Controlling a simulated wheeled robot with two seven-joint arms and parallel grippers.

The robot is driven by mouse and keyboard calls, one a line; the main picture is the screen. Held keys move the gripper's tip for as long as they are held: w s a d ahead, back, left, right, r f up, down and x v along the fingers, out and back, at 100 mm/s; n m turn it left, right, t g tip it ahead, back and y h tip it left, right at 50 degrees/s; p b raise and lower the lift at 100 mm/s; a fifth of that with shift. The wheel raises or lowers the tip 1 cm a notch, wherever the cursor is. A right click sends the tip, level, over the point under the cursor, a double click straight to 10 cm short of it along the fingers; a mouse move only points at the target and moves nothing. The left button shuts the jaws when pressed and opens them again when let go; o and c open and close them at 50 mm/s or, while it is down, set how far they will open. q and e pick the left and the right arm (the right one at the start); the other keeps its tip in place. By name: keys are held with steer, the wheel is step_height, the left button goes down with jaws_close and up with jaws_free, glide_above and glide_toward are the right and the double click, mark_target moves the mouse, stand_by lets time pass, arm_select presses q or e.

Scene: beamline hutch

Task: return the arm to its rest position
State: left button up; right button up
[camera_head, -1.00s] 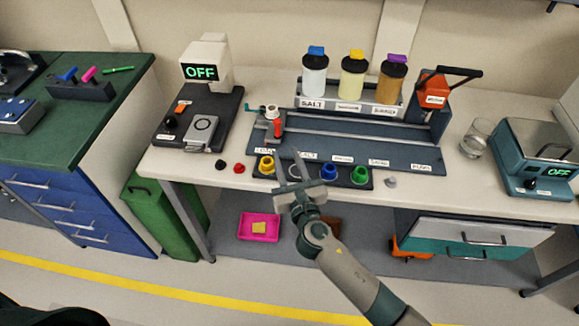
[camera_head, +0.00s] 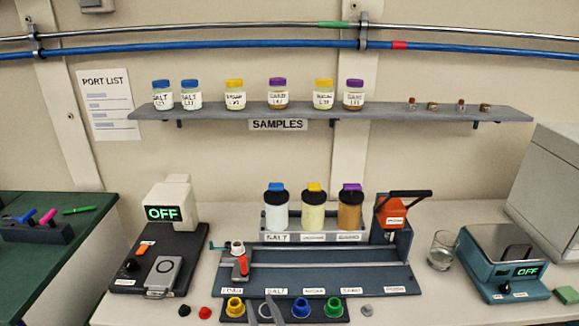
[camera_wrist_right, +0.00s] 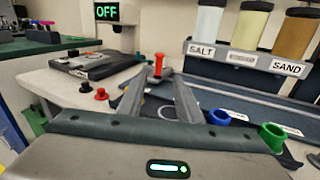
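My right gripper (camera_head: 264,308) shows at the bottom edge of the head view, only its fingertips in frame. They are at the front of the rail bench (camera_head: 340,281), between the yellow cup (camera_head: 235,307) and the blue cup (camera_head: 301,307). In the right wrist view the two fingers (camera_wrist_right: 160,95) stand apart with nothing between them. The blue cup (camera_wrist_right: 220,117) and green cup (camera_wrist_right: 272,138) are to the right of the fingers there. The rest of the right arm is out of the head view. My left gripper is in neither view.
Three capped bottles (camera_head: 313,212) stand behind the rail, and an orange-headed press (camera_head: 392,212) is at its right end. A glass (camera_head: 441,250) and a scale (camera_head: 502,262) are further right. A hot-plate-like device (camera_head: 160,262) is left. A sample shelf (camera_head: 380,113) hangs above.

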steer(key=s+d+f+m+g+h, duration=0.2)
steer(key=s+d+f+m+h, duration=0.25)
steer(key=d+m, duration=0.6)
steer(key=s+d+f+m+g+h, duration=0.3)
steer(key=s+d+f+m, duration=0.15)
steer(key=d+m, duration=0.55)
steer(key=s+d+f+m+g, duration=0.2)
steer(key=s+d+m+g, duration=0.25)
steer(key=s+m, duration=0.6)
steer(key=s+d+f+m+g, duration=0.1)
steer(key=s+d+m+g, duration=0.2)
steer(key=s+d+m, duration=0.75)
steer(key=s+a+f+n+g+b, duration=0.1)
steer(key=s+a+f+n, duration=0.15)
steer(key=f, duration=1.35)
steer(key=s+a+f+n+g+b, duration=0.1)
steer(key=s+a+f+b, duration=0.15)
steer(key=f, duration=1.45)
steer(key=s+d+f+b, duration=0.1)
steer(key=s+d+f, duration=0.1)
steer(key=s+f, duration=0.7)
steer(key=s+d+f, duration=0.2)
steer(key=s+f, duration=0.7)
steer(key=shift+f+g+b, duration=0.2)
steer(key=shift+g+b, duration=0.15)
